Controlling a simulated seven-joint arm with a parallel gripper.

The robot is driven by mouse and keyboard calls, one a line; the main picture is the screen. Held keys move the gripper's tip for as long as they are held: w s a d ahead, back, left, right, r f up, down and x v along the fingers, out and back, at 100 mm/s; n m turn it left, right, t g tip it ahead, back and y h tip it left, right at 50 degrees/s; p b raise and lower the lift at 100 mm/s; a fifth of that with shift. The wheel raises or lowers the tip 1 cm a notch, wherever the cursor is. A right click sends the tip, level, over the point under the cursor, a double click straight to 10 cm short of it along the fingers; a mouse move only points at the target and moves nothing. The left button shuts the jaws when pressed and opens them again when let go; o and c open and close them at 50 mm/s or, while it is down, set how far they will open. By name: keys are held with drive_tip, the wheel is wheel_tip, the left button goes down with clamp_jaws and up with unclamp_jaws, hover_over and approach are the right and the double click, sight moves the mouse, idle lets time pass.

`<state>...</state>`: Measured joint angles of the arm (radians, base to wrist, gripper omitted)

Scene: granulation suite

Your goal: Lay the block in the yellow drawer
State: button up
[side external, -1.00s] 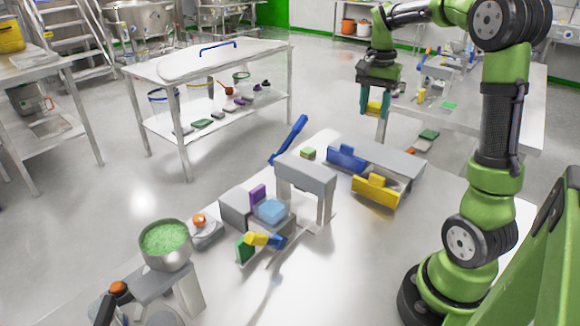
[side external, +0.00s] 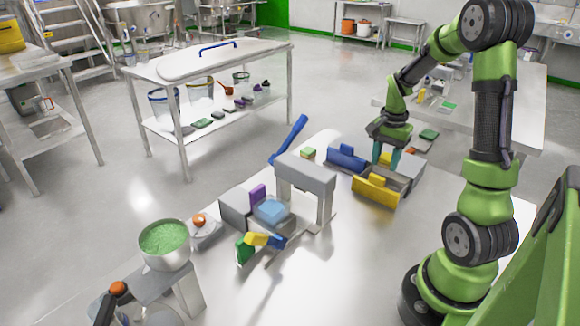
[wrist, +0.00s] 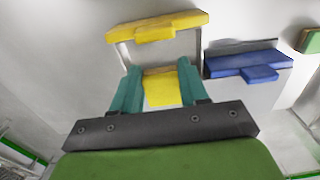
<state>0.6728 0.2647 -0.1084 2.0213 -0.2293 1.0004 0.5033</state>
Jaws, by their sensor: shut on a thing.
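The yellow block (wrist: 162,91) is between the teal fingers of my gripper (wrist: 158,84), which is shut on it.
A blue drawer front (side external: 345,160) with its handle is beside the yellow one, also in the wrist view (wrist: 240,63). A grey arch (side external: 305,174), a blue bar (side external: 290,138) and a small green-topped block (side external: 308,153) stand to the left. Open table lies in front of the drawer.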

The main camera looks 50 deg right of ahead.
sight(381, 182)
wheel_tip(381, 182, down, 8)
drive_tip(key=shift+r, duration=0.1)
idle(0.4)
drive_tip(key=o, duration=1)
drive_tip(key=shift+o, duration=0.2)
